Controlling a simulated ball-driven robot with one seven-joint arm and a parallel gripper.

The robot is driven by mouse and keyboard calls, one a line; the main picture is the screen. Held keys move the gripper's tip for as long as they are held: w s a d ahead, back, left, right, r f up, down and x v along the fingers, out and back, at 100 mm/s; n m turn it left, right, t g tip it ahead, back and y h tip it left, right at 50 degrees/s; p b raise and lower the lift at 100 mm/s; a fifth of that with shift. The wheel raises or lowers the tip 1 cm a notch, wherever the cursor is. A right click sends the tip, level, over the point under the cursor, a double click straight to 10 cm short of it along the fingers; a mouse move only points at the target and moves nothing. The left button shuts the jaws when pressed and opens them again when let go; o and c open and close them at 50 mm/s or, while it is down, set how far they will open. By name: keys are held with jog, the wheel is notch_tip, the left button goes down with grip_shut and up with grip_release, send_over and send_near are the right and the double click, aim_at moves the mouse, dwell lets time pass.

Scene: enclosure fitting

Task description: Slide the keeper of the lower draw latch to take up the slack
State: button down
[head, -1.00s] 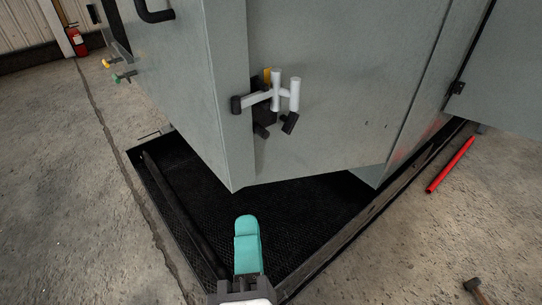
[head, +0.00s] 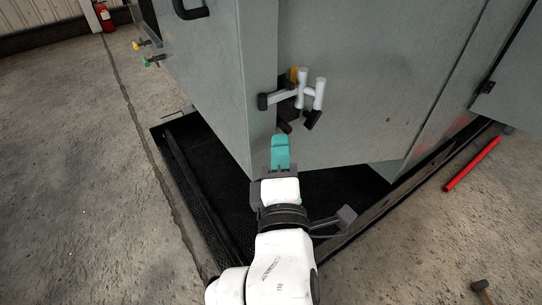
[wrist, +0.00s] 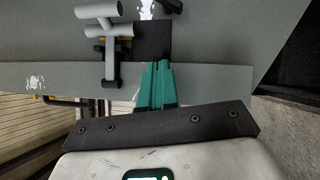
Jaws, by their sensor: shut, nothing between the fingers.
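The lower draw latch (head: 310,92) sits at the corner of the grey enclosure, with a white double-bar handle, a yellow piece (head: 293,75) behind it and dark fittings. I cannot tell for certain which dark part is the keeper. The latch handle also shows in the wrist view (wrist: 108,32), beside a black plate (wrist: 152,42). My gripper (head: 279,141) has teal fingers, shut and empty, just below the latch at the enclosure corner. In the wrist view the fingers (wrist: 158,68) point at the black plate's lower edge; whether they touch it is unclear.
A black mesh-floored tray (head: 222,182) with raised rails lies under the enclosure. Green (head: 154,60) and yellow fittings stick out at left. An open door panel (head: 510,90) is at right.

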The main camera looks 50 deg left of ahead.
jog(key=shift+w, duration=0.15)
jog(key=shift+w+d+r+p, duration=0.15)
jog(key=shift+w+p, duration=0.7)
jog(key=shift+w, duration=0.15)
